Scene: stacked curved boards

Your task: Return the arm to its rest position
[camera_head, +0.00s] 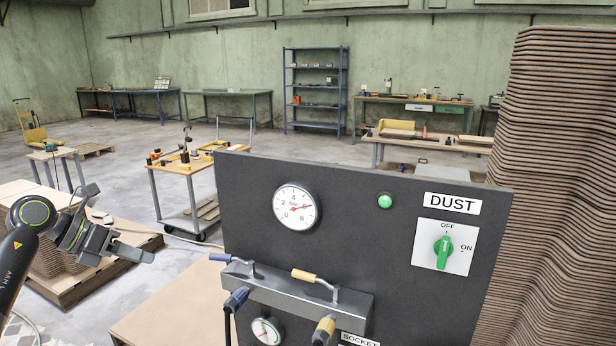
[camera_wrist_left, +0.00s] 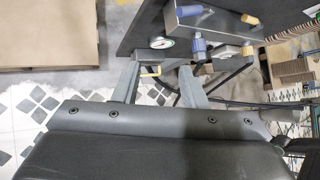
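My left arm comes in from the left edge of the head view, and its gripper (camera_head: 142,246) hangs in free air left of the dark control panel (camera_head: 365,200). In the left wrist view the two fingers of my left gripper (camera_wrist_left: 158,70) stand apart with nothing held between them. The gripper is clear of the panel and its levers. My right arm and gripper are not in view.
The panel carries a gauge (camera_head: 296,207), a green lamp (camera_head: 385,201), a green DUST knob (camera_head: 443,252) and a manifold (camera_head: 300,290) with blue and yellow levers. Stacked curved boards (camera_head: 560,180) rise at right. A wheeled cart (camera_head: 190,185) stands behind, with open floor around it.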

